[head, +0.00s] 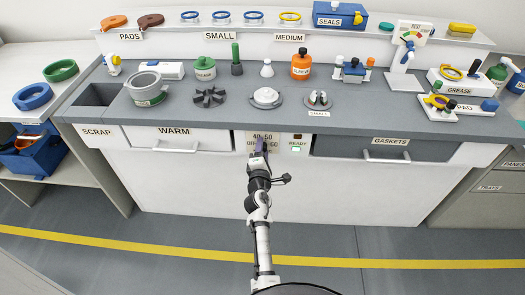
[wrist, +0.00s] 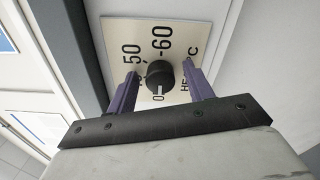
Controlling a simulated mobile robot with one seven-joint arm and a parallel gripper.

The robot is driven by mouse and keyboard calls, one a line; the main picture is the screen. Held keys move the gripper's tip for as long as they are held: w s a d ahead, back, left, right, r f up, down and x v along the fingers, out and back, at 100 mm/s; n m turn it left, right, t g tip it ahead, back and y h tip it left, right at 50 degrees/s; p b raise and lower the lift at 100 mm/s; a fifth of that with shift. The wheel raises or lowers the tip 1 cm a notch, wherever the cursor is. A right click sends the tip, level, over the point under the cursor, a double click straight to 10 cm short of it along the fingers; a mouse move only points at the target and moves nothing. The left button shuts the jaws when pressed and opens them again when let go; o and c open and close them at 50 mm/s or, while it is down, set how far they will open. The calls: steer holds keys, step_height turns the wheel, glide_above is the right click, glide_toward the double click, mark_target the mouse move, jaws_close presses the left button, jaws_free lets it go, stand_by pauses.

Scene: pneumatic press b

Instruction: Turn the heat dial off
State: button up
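The heat dial is a round black knob (wrist: 160,75) on a pale plate (wrist: 118,32) marked 50 and 60. In the wrist view a small pale mark shows at the knob's lower side. Lettering below the knob is partly hidden by my gripper, so I cannot tell the setting surely. My gripper (wrist: 160,76) is open, its purple fingers on either side of the knob with small gaps. In the head view my gripper (head: 261,145) is at the plate (head: 276,137) on the bench front, hiding the knob.
A READY panel (head: 297,143) with a lit green window is just right of the plate. The WARM drawer (head: 185,138) and its handle are to the left. The GASKETS drawer (head: 355,148) is to the right. The floor (head: 170,225) before the bench is clear.

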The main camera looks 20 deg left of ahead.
steer(key=shift+s, duration=0.1)
steer(key=v, duration=0.7)
steer(key=shift+s+d+r, duration=0.1)
steer(key=shift+s, duration=0.05)
stand_by(0.5)
